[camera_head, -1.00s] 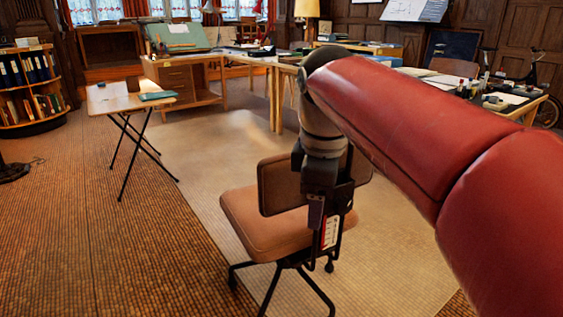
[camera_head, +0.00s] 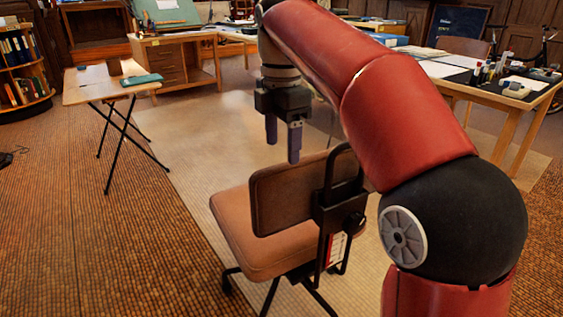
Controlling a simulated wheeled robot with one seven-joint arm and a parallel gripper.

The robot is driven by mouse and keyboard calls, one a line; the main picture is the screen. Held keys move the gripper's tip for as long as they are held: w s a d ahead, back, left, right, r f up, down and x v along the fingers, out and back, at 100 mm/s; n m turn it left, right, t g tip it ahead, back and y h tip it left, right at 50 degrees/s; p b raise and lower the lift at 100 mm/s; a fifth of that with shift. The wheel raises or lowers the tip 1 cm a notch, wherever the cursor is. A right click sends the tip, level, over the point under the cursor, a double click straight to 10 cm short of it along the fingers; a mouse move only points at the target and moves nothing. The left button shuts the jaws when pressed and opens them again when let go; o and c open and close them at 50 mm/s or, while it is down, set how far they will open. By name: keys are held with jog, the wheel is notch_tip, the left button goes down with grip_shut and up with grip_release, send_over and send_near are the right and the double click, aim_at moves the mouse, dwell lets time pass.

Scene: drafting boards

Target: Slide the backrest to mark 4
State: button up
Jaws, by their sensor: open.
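The office chair with a brown seat (camera_head: 262,238) stands on the floor in front of me. Its brown backrest (camera_head: 290,192) is upright at the rear edge of the seat. A black bracket (camera_head: 340,208) holds the backrest, and a white and red label strip (camera_head: 336,250) shows low on it. The marks are too small to read here. My gripper (camera_head: 283,146) points down with its two fingers apart and empty. In the picture it hangs above the backrest's top edge, apart from it. My red arm covers the area right of the bracket.
A folding table (camera_head: 82,90) with a teal item stands at the left. Wooden desks (camera_head: 172,78) stand behind, and a cluttered table (camera_head: 490,82) is at the right. A bookshelf (camera_head: 20,65) is far left. Carpet between the chair and folding table is clear.

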aim_at(282, 164)
notch_tip(282, 164, down, 8)
jog(key=shift+s+r+b, duration=0.15)
jog(key=shift+r+b, duration=0.1)
jog(key=shift+b, duration=0.9)
